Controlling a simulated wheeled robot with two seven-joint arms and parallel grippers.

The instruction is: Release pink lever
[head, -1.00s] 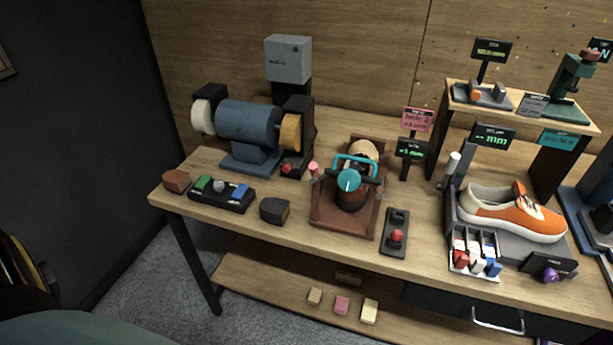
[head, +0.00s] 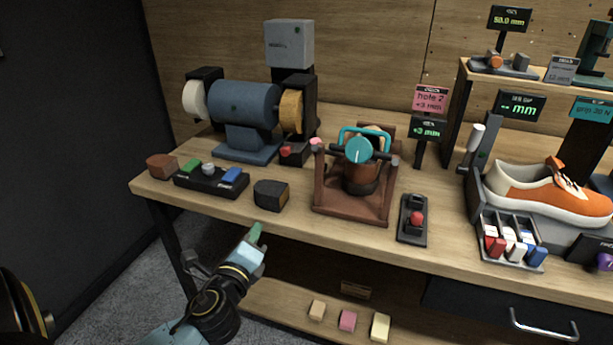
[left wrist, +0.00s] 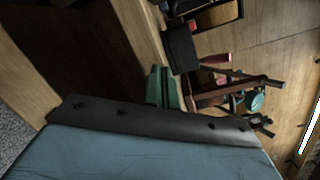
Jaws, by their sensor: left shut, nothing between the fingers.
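The pink-tipped lever (head: 316,143) is at the left side of the brown wooden stand (head: 347,212) on the workbench. The stand carries a dark rounded body with a teal dial (head: 359,150) and a teal bar. My left gripper (head: 256,232) is in front of the bench edge, below and left of the stand, and apart from the lever. Its green fingertips (left wrist: 166,88) are closed together with nothing between them. In the left wrist view the stand lies beyond the fingertips, turned sideways. My right gripper is not in view.
A dark block (head: 270,194) lies near the front edge, between my left gripper and the stand. A blue grinder (head: 244,103) stands behind. A black box with a red button (head: 416,219) is right of the stand. An orange sneaker (head: 556,192) rests farther right.

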